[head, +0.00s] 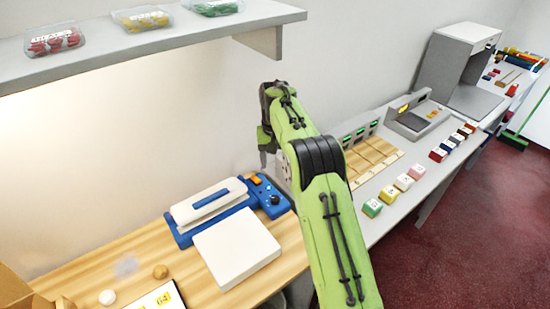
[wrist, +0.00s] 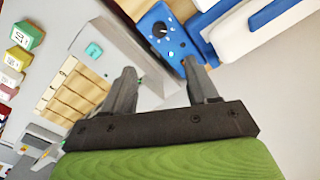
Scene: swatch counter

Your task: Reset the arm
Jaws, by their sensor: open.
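My green arm reaches up over the counter in the head view, and my gripper (head: 266,150) hangs at its far end, partly hidden by the arm. In the wrist view my gripper (wrist: 160,85) has its two dark fingers wide apart with nothing between them. It is in the air above the counter, near the blue control box (wrist: 165,33). The same control box shows in the head view (head: 264,193), just below the gripper.
A blue and white machine (head: 207,205) and a white block (head: 236,247) stand on the wooden counter (head: 100,258). A shelf (head: 165,41) with clear trays hangs above left. Coloured blocks (head: 403,182) line the grey counter at right, beside a wooden slotted board (head: 372,157).

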